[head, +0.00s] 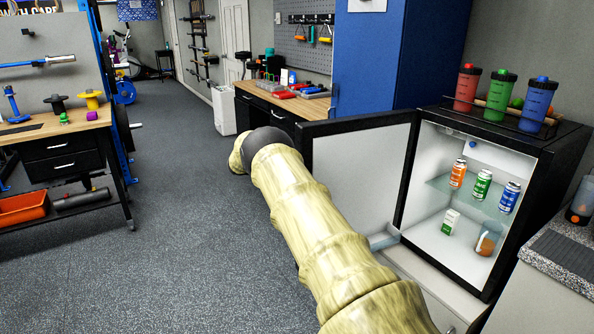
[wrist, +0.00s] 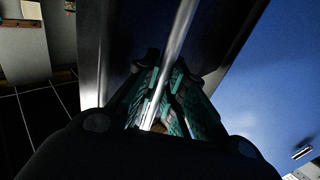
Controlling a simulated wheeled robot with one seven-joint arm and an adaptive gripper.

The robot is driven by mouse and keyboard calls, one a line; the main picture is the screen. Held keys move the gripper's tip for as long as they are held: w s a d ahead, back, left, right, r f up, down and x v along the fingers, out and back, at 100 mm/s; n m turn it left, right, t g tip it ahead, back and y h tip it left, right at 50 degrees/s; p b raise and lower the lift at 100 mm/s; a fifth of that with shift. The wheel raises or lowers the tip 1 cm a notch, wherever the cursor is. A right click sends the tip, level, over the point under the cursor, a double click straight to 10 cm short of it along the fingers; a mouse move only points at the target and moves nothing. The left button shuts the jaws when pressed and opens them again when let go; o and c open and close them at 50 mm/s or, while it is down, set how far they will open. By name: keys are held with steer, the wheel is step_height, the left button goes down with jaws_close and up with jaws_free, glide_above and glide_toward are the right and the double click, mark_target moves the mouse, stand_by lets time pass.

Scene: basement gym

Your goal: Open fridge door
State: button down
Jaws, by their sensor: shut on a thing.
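The small black-framed fridge (head: 555,160) stands at the right in the head view. Its door (head: 352,160) is swung wide open to the left, with its pale inner panel facing me. Inside are an orange can (head: 457,174), a green can (head: 482,185) and a blue can (head: 509,197) on a glass shelf, with a small carton (head: 450,221) and a jar (head: 488,240) below. My arm reaches to the door's far left edge, and my gripper is hidden there in the head view. In the wrist view my gripper (wrist: 160,110) is shut on the long metallic door handle (wrist: 178,45).
Red, green and blue bottles (head: 503,95) stand in a rack on the fridge. A tall blue cabinet (head: 395,55) is behind the door. A wooden workbench (head: 265,105) stands beyond, and another bench (head: 60,135) is at the left. The floor (head: 170,220) between is clear.

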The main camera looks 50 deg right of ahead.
steer(key=shift+s+d, duration=0.15)
steer(key=shift+d, duration=0.05)
steer(key=c, duration=1.5)
jaws_free()
steer(key=shift+s+d, duration=0.15)
steer(key=shift+w+a, duration=0.3)
steer(key=shift+a, duration=0.05)
steer(key=shift+w, duration=0.1)
steer(key=v, duration=0.5)
